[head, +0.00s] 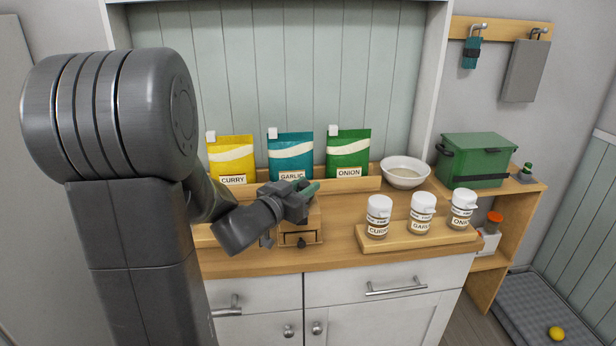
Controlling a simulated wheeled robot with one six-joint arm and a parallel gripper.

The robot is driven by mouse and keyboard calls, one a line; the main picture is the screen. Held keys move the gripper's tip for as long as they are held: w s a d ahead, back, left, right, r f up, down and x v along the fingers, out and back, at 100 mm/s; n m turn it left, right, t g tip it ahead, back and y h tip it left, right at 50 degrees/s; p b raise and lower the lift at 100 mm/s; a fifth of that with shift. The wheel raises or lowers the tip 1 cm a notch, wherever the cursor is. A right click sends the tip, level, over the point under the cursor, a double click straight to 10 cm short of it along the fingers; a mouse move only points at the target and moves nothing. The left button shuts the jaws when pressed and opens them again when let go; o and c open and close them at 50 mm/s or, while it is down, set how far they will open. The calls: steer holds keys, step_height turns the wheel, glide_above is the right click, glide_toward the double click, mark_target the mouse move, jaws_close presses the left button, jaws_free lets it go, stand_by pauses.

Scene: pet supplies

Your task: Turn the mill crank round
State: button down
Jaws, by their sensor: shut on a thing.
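The mill (313,222) is a small wooden box with a dark knob on its front, standing on the wooden counter near the middle of the head view. My gripper (306,192) is over the top of the mill, reaching in from the left. It is shut on the mill crank, but the gripper hides the crank and its handle, so the crank's angle cannot be told.
Behind the mill, yellow curry (231,157), teal garlic (290,153) and green onion (348,150) pouches stand in a row. A white bowl (405,172) is to their right. Three white-capped jars (422,212) stand on a wooden tray (398,246) at right. A green box (478,158) lies beyond.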

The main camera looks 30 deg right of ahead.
steer(key=shift+w+a+r+m+g+h+p, duration=0.1)
steer(key=shift+a+m+g+h+p, duration=0.1)
steer(key=shift+m+g+p, duration=0.35)
steer(key=shift+w+a+m+g+h+p, duration=0.1)
steer(key=shift+a+m+g+h+p, duration=0.2)
steer(key=shift+g, duration=0.45)
steer(key=c, duration=1.2)
jaws_free()
steer(key=shift+o, duration=0.2)
steer(key=s+a+b, duration=0.1)
steer(key=s+a, duration=0.1)
steer(key=a, duration=1.1)
steer(key=shift+s+a, duration=0.15)
steer(key=shift+a, duration=0.1)
steer(key=d, duration=0.4)
steer(key=w+d, duration=0.1)
steer(key=d, duration=0.4)
steer(key=w+d+p, duration=0.1)
steer(key=d, duration=0.3)
steer(key=shift+w+d, duration=0.15)
steer(key=shift+d, duration=0.2)
